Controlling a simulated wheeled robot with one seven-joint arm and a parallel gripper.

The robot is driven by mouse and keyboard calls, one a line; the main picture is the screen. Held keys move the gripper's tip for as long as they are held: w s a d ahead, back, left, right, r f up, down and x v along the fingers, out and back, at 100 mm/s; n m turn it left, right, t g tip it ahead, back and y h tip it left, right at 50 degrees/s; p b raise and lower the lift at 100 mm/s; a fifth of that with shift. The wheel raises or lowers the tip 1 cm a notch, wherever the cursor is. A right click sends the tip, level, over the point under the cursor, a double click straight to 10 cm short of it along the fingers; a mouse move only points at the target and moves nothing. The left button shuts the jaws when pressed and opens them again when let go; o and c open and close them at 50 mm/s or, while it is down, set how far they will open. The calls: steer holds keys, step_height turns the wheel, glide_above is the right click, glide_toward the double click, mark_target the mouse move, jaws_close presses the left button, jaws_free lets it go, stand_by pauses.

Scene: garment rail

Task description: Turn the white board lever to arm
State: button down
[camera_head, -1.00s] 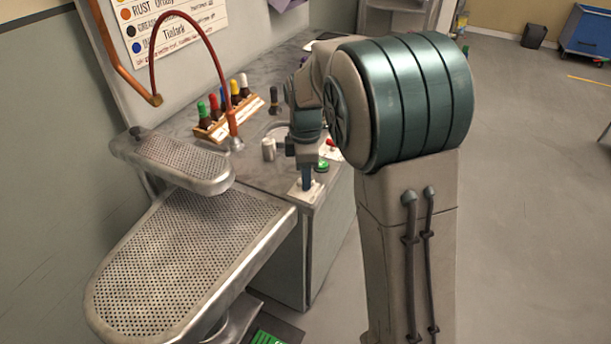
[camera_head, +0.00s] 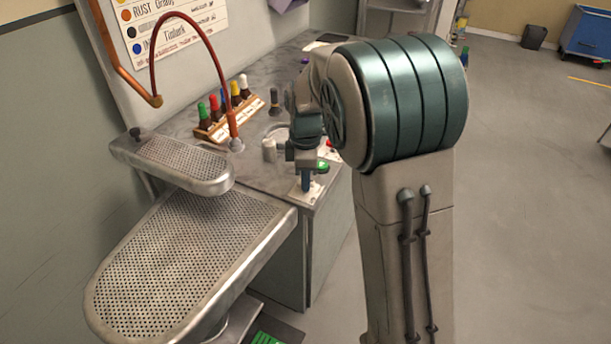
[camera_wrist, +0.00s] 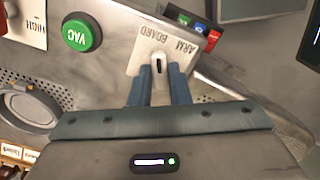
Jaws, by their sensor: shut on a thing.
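The white switch plate (camera_wrist: 187,37), marked ARM and BOARD, is on the grey worktop and reads upside down in the wrist view. The small white board lever (camera_wrist: 158,62) stands at its middle, with a dark slot or mark on it. My gripper (camera_wrist: 160,73) has its two blue fingers closed around the lever, one on each side. In the head view my gripper (camera_head: 305,187) points down at the plate near the worktop's front corner. The fingers hide most of the lever there, so its exact angle is hard to tell.
A green VAC button (camera_wrist: 81,35) sits beside the plate. A rack of capped bottles (camera_head: 228,118), a red hose (camera_head: 214,55) and a small metal cylinder (camera_head: 269,150) stand farther back. The perforated ironing board (camera_head: 180,265) lies left of the worktop.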

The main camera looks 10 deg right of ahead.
steer(key=m+p, duration=0.1)
steer(key=m, duration=0.4)
steer(key=shift+r, duration=0.1)
steer(key=m, duration=0.6)
steer(key=shift+p, duration=0.4)
steer(key=shift+m, duration=0.3)
steer(key=c, duration=1.4)
jaws_free()
steer(key=shift+o, duration=0.2)
step_height(320, 180, up, 14)
steer(key=shift+p, duration=0.3)
